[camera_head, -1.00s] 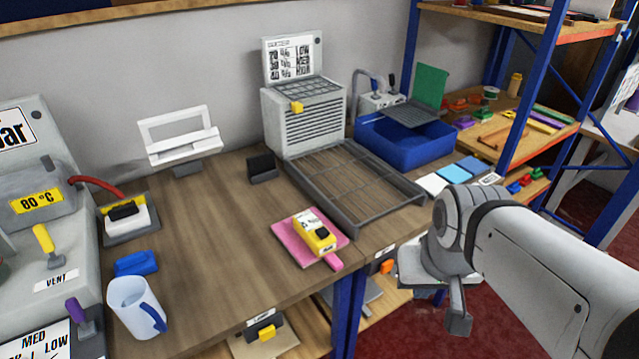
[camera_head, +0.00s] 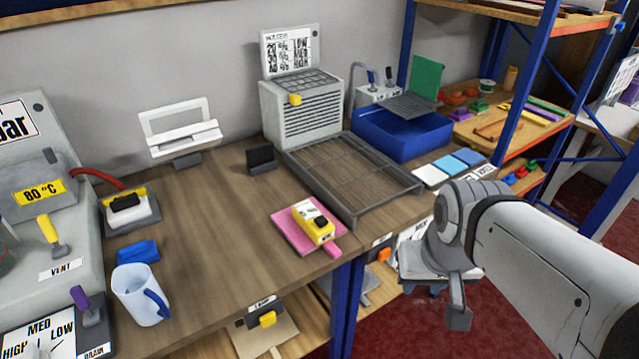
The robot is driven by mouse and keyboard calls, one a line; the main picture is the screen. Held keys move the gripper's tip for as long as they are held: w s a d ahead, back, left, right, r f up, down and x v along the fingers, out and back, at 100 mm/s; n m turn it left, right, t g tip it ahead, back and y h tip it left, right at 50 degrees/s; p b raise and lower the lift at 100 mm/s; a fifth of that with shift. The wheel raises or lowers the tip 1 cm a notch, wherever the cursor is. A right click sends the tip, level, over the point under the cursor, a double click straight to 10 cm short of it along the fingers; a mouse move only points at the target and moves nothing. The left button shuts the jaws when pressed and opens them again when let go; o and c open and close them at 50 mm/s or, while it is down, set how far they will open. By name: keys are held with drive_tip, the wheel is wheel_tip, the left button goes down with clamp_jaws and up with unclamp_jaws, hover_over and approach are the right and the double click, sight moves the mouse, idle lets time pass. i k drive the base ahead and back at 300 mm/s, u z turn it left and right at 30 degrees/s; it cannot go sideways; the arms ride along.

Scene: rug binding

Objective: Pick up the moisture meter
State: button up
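A small yellow device with a white top face and a black part (camera_head: 314,223), which looks like the moisture meter, lies on a pink board with a handle (camera_head: 290,234). The board rests near the front edge of the wooden bench. My gripper (camera_head: 457,305) hangs at the lower right, in front of the bench and well to the right of the yellow device, not touching it. Only one finger-like part of it shows, and its opening is hidden.
A dark wire rack (camera_head: 352,222) stands just behind the pink board, with a blue basin (camera_head: 404,140) to its right. A white mug (camera_head: 136,299) and a blue block (camera_head: 138,251) sit at the left. A blue post (camera_head: 346,300) stands below the bench edge. The middle bench is clear.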

sight(305, 213)
drive_tip(key=k, duration=1.2)
drive_tip(key=z, duration=0.2)
drive_tip(key=i, duration=2.1)
drive_tip(key=u, duration=0.85)
